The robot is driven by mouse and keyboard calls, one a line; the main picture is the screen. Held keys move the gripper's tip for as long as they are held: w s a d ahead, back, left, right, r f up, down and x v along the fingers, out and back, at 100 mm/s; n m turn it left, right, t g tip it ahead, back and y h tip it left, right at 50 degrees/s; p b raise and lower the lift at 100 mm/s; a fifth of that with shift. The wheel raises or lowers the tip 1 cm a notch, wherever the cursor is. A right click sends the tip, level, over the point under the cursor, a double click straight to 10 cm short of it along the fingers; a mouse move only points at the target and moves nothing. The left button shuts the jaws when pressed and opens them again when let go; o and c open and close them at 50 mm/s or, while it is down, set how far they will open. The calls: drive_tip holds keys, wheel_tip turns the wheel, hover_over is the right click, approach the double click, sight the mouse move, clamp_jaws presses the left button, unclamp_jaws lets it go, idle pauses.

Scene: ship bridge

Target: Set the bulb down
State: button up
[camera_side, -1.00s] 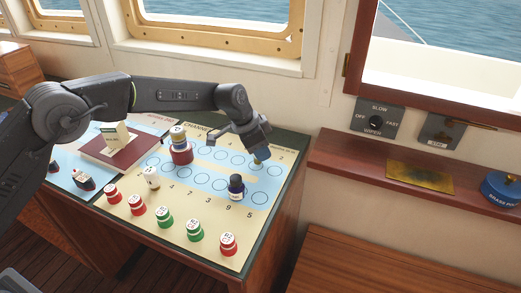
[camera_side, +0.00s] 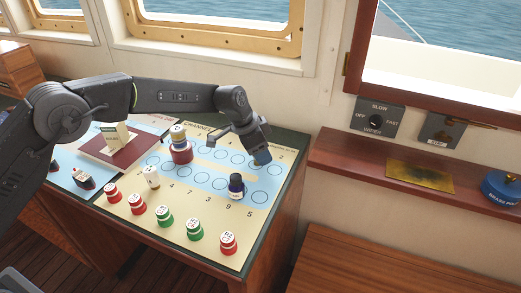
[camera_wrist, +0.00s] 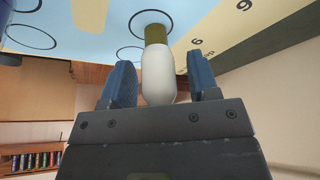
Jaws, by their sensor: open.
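The bulb (camera_wrist: 158,75), white with a brass-coloured base, stands upright on or just above a printed circle of the channel chart (camera_side: 262,207). My gripper (camera_side: 261,158) is low over the chart's far right part. In the wrist view, its two blue-padded fingers (camera_wrist: 162,82) are open around the white glass, with a gap visible on each side. In the side view the gripper hides the bulb. Contact between base and chart is hard to tell.
A dark blue bottle (camera_side: 236,187) stands just in front of my gripper. Several red and green pieces (camera_side: 164,217) line the front. A dark red book (camera_side: 118,152) lies farther left.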

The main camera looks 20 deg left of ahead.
drive_tip(key=v, duration=1.2)
drive_tip(key=shift+r, duration=0.1)
drive_tip(key=s+a+r+n+t+y, duration=0.1)
drive_tip(key=s+a+r+n, duration=0.2)
drive_tip(key=s+a+r, duration=0.35)
drive_tip(key=s+a+r+n+t, duration=0.15)
drive_tip(key=s+a+r, duration=0.25)
drive_tip(key=s, duration=0.6)
drive_tip(key=s+a+f+n+y, duration=0.1)
drive_tip(key=s+a+f+n, duration=0.1)
drive_tip(key=s, duration=0.7)
drive_tip(key=s+a+f+n+y, duration=0.1)
drive_tip(key=s+a+f+n, duration=0.2)
drive_tip(key=s, duration=0.7)
drive_tip(key=shift+s+a+n, duration=0.15)
drive_tip(key=shift+a+n, duration=0.3)
drive_tip(key=shift+a, duration=0.5)
